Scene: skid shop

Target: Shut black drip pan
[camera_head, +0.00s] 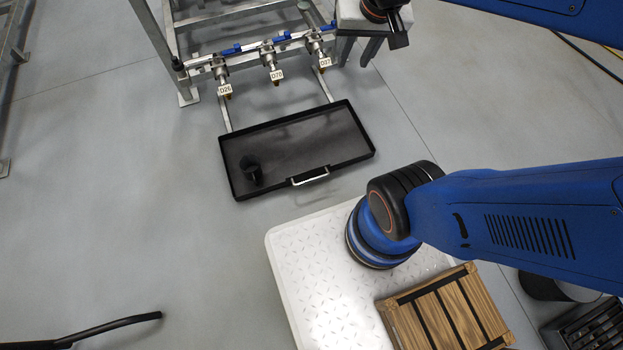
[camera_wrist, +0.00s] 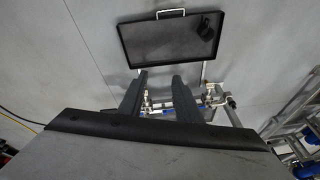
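The black drip pan (camera_head: 300,140) is a shallow rectangular tray with a silver handle (camera_head: 310,176) on its near edge. It is pulled out, well clear of the metal frame, on two pale rails (camera_head: 225,115). A small black cylindrical object (camera_head: 251,169) is in its near left part. In the wrist view the drip pan (camera_wrist: 165,45) is beyond my fingertips, with its handle (camera_wrist: 171,11) on the far side. My gripper (camera_wrist: 159,76) is open, with nothing between its fingers.
The metal frame (camera_head: 168,45) carries valves with blue handles and tags such as D26 (camera_head: 225,90), close to my gripper. A white treaded platform (camera_head: 315,285) with a wooden crate (camera_head: 445,310) is in front of the pan.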

